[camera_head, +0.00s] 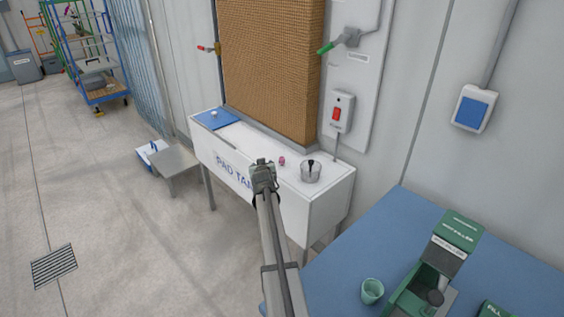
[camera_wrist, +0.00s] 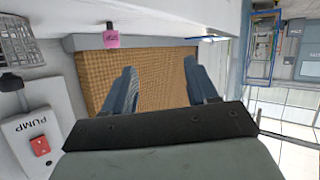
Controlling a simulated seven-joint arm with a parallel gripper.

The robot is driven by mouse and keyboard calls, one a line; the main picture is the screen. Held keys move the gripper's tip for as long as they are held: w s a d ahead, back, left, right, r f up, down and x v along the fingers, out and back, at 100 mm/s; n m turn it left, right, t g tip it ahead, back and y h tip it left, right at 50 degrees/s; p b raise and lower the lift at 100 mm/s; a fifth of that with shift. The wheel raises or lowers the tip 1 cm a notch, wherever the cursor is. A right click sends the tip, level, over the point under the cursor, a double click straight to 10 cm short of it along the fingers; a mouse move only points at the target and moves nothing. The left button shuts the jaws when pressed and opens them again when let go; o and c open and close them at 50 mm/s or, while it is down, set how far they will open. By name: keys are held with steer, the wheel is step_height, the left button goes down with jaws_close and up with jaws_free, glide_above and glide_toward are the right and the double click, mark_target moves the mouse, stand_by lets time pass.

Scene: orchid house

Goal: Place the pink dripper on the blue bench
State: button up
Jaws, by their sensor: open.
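The pink dripper (camera_head: 282,161) is a small pink piece on the white pad tank (camera_head: 328,190), near the foot of the brown pad. It also shows in the wrist view (camera_wrist: 111,36), beyond and to the left of my fingers. My gripper (camera_head: 262,166) is over the tank's front edge, just left of the dripper in the head view. In the wrist view my gripper (camera_wrist: 159,66) has its two fingers apart with nothing between them. The blue bench (camera_head: 341,243) is at the lower right, apart from the tank.
A clear container (camera_head: 311,172) with a dark item in it stands right of the dripper; a blue lid (camera_head: 217,119) lies at the tank's left end. A green cup (camera_head: 372,291) and green box (camera_head: 428,282) stand on the bench. Its back left part is clear.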

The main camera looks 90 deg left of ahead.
steer(key=n, duration=0.2)
steer(key=n+t, duration=0.5)
steer(key=n, duration=2.3)
glide_toward(281, 160)
steer(key=shift+n, duration=0.3)
steer(key=x, duration=1.1)
steer(key=shift+a, duration=0.3)
steer(key=shift+w, duration=0.1)
steer(key=shift+c, duration=0.5)
jaws_close()
